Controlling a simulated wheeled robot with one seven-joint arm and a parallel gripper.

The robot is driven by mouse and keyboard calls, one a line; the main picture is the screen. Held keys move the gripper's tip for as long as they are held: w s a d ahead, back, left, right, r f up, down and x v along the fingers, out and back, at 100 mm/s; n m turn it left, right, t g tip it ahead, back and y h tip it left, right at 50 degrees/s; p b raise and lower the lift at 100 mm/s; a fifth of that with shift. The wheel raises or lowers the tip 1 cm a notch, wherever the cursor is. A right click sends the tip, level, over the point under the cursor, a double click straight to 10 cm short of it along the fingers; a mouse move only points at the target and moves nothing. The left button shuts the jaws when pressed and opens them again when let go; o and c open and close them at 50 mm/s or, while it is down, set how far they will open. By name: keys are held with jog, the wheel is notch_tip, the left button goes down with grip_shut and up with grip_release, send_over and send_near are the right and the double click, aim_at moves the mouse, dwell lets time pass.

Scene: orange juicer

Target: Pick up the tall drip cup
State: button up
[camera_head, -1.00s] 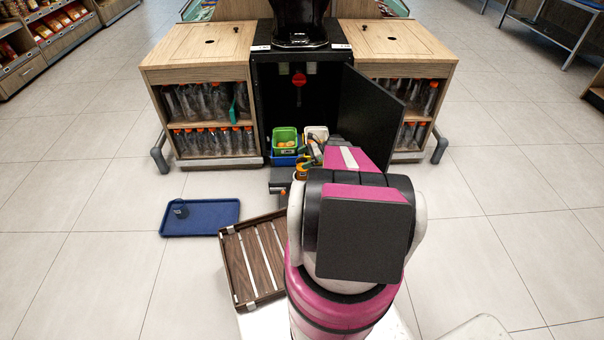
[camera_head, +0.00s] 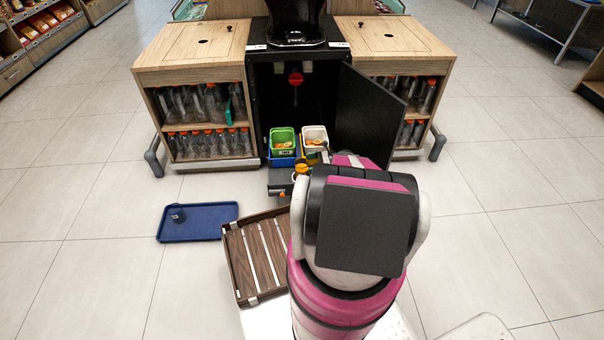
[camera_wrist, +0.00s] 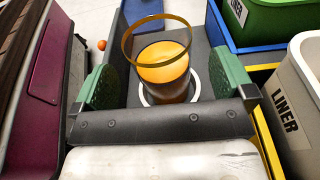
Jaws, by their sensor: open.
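The tall drip cup (camera_wrist: 165,72) stands upright in the wrist view. It is clear with an orange rim and holds orange liquid. It stands on a white ring on a dark grey tray (camera_wrist: 118,62). In the head view its orange top (camera_head: 301,168) shows just beyond my arm, which hides the rest. My gripper (camera_wrist: 168,88) is open, with one green finger pad to the left of the cup and one to the right. Both pads look apart from the cup, which is between or just beyond them.
The green bin (camera_head: 283,147) and white LINER bin (camera_head: 315,132) with orange pieces stand close by to the right in the wrist view. A wooden crate (camera_head: 231,262) and blue tray (camera_head: 225,214) lie left.

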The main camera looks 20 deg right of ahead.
aim_at(302, 164)
jog(key=x, duration=0.4)
jog(key=shift+a+r, duration=0.1)
jog(key=shift+a, duration=0.3)
jog(key=c, duration=1.5)
jog(key=shift+r, duration=0.1)
jog(key=shift+c, duration=0.2)
